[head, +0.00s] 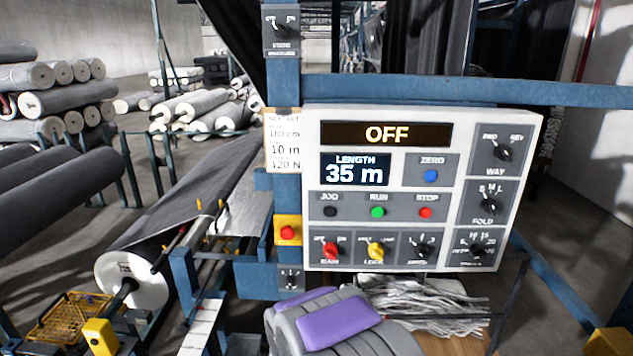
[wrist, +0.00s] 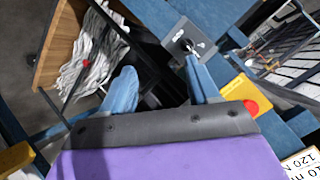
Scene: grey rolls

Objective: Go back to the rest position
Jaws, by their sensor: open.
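My gripper (wrist: 163,82) shows in the wrist view with its two blue fingers spread apart and nothing between them. Its right fingertip overlaps a small grey plate with a dark knob (wrist: 186,44); I cannot tell if they touch. That plate also shows in the head view, low left of the control panel (head: 312,190). My purple and grey arm rises at the bottom middle of the head view, and the fingers are hidden there. The panel's upper display (head: 387,134) reads OFF, and the length display (head: 355,170) reads 35 m.
A red button on a yellow box (head: 288,231) sits left of the panel, under a paper card (head: 283,143). A blue beam (head: 450,90) runs above the panel. Pale scraps (head: 425,298) lie below it.

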